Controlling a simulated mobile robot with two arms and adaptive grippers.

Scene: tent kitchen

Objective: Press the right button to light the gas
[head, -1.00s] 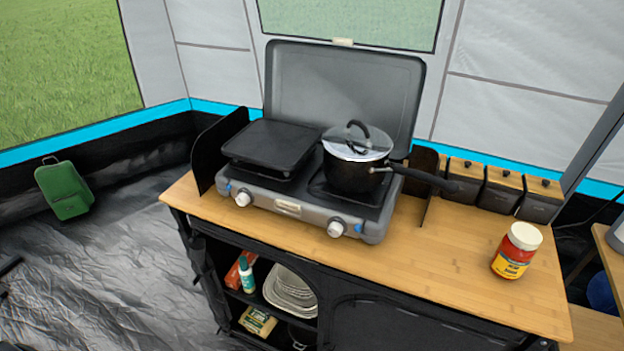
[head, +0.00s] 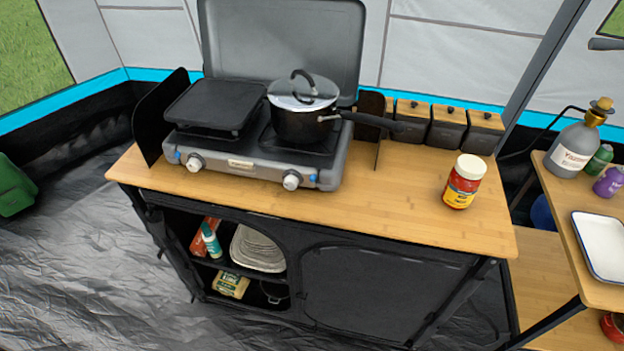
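A grey two-burner camping stove (head: 240,165) with its lid up stands on the left part of a wooden-topped kitchen stand. Its front has a left knob (head: 195,162) and a right knob (head: 291,180). A small blue button (head: 312,178) shows beside the right knob, and another blue spot (head: 177,155) shows beside the left knob. A black pot with a glass lid (head: 303,120) sits on the right burner, its handle pointing right. A black griddle plate (head: 214,105) covers the left burner. Neither of my grippers shows in the head view.
A red jar with a white lid (head: 463,181) stands on the counter (head: 400,205) to the right. Several dark canisters (head: 447,127) line the back. A side table at right holds a gas bottle (head: 577,145) and white tray (head: 600,245). Floor in front is clear.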

